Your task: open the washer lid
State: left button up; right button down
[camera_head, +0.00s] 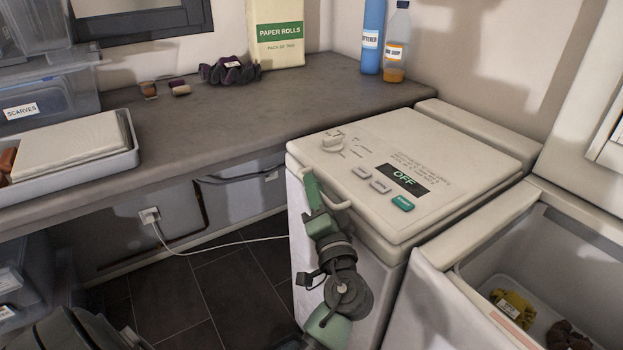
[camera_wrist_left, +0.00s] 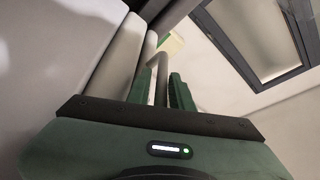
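The closed toploader (camera_head: 345,255) stands at centre right in the head view, its cream lid (camera_head: 455,150) down flat. The lid has a knob, several buttons and a display reading OFF. A curved lid handle (camera_head: 340,206) sticks out at its front left edge. My left gripper (camera_head: 314,190), with green fingers, is at this handle. In the left wrist view the gripper (camera_wrist_left: 162,90) has its two green fingers close on either side of the pale handle bar (camera_wrist_left: 160,83), and looks shut on it. Part of the handle is hidden by the fingers. My right gripper is not in view.
A second toploader (camera_head: 440,300) stands open at right, with yellow and dark cloths inside. A grey counter (camera_head: 230,115) behind holds paper rolls (camera_head: 275,35), bottles (camera_head: 397,45) and a tray (camera_head: 75,165). A white cable (camera_head: 230,243) crosses above the dark floor.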

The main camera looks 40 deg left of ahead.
pick_arm(q)
jog(key=shift+d+r, duration=0.1)
jog(key=shift+d, duration=0.05)
grip_shut()
jog(key=shift+s, duration=0.1)
dwell(1.3)
